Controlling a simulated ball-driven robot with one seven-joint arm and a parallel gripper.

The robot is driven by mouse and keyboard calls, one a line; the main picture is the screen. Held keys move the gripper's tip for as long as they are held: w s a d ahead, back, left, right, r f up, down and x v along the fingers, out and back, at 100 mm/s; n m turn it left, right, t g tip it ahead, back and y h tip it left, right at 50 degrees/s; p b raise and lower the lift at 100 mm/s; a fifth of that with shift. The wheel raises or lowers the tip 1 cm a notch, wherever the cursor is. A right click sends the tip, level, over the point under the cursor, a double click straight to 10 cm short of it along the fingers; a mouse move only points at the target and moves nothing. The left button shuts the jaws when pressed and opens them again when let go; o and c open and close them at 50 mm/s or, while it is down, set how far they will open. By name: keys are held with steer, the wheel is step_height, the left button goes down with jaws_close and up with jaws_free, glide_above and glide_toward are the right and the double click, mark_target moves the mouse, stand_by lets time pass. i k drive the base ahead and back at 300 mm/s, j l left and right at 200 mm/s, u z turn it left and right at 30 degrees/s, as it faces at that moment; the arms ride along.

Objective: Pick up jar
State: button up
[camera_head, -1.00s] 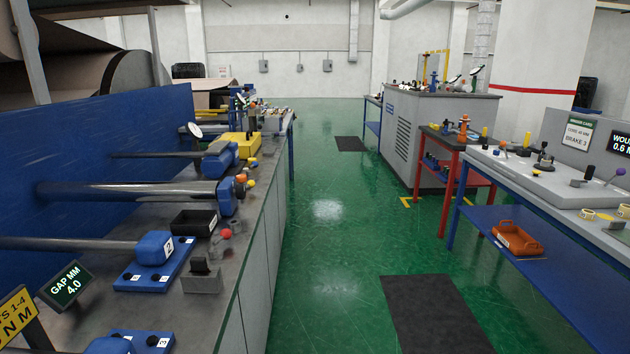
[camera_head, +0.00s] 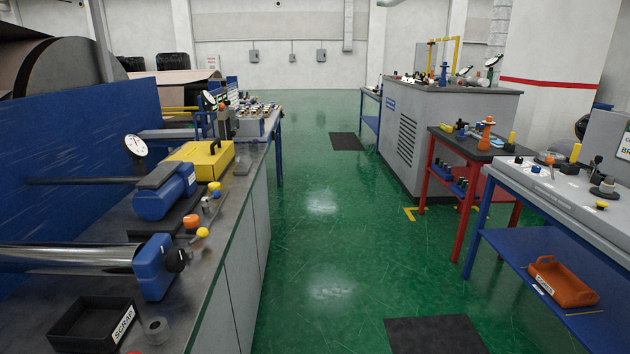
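I cannot make out a jar for certain in the head view. Small items that are too small to identify stand on the far part of the left bench, on the red table (camera_head: 470,148) and on the grey cabinet (camera_head: 440,120). My gripper is not in view, so whether it is open or holds anything does not show.
A long left bench (camera_head: 237,215) carries a black scrap tray (camera_head: 92,325), blue roller blocks and a yellow box (camera_head: 204,160). At right, a blue-framed table has an orange tray (camera_head: 563,281) on its lower shelf. The green floor aisle (camera_head: 325,220) between is clear, with dark mats.

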mark_target(253, 143)
steer(key=i, duration=1.9)
steer(key=i+u, duration=0.2)
steer(key=i, duration=0.25)
steer(key=i+l+u, duration=0.2)
steer(key=i, duration=0.25)
steer(key=i+l+u, duration=0.2)
steer(key=i, duration=0.2)
steer(key=i+l+u, duration=0.2)
steer(key=i, duration=0.25)
